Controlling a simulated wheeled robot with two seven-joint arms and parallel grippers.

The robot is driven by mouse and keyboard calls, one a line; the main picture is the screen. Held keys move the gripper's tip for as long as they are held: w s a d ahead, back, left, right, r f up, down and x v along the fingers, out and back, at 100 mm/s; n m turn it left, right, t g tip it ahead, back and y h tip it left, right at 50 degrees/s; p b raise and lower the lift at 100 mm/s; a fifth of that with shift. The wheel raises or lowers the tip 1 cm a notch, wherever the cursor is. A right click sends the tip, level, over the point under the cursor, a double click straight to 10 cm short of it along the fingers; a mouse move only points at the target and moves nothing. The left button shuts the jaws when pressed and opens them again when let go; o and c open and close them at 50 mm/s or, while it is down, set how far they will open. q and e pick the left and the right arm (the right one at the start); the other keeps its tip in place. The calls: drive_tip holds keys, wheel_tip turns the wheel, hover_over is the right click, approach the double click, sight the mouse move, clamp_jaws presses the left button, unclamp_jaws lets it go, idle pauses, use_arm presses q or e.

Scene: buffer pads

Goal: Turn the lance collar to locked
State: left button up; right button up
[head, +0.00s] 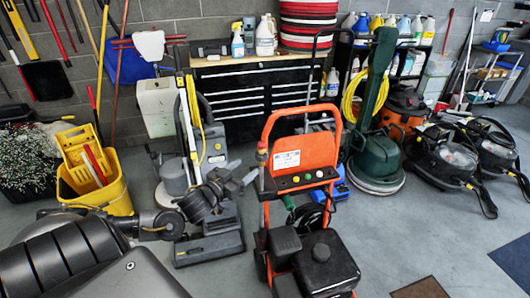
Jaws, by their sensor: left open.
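The pressure washer (301,160) with an orange frame stands upright in the front middle. A thin upright lance (262,172) runs along the left post of its frame, with a small red and green part at its top. The collar is too small for me to tell whether it is locked. My left gripper (246,180) comes in from the left and is open, its fingertips just left of the lance. I cannot tell whether they touch it. No object shows between the fingers. My right gripper is not in view.
A yellow mop bucket (117,193) stands on the left. A grey floor machine (208,152) stands behind my left gripper. A green floor machine (376,160) and black vacuums (440,155) stand to the right. A black tool chest (240,104) is behind. The floor (420,235) at front right is mostly clear.

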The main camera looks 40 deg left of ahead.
sight(265, 153)
use_arm(q)
drive_tip(key=shift+w+d+r, duration=0.1)
drive_tip(key=shift+w+r, duration=0.3)
drive_tip(key=shift+w, duration=0.15)
drive_tip(key=w+p, duration=0.2)
drive_tip(key=w, duration=0.6)
drive_tip(key=shift+w+f, duration=0.1)
drive_tip(key=shift+w, duration=0.75)
drive_tip(key=c, duration=1)
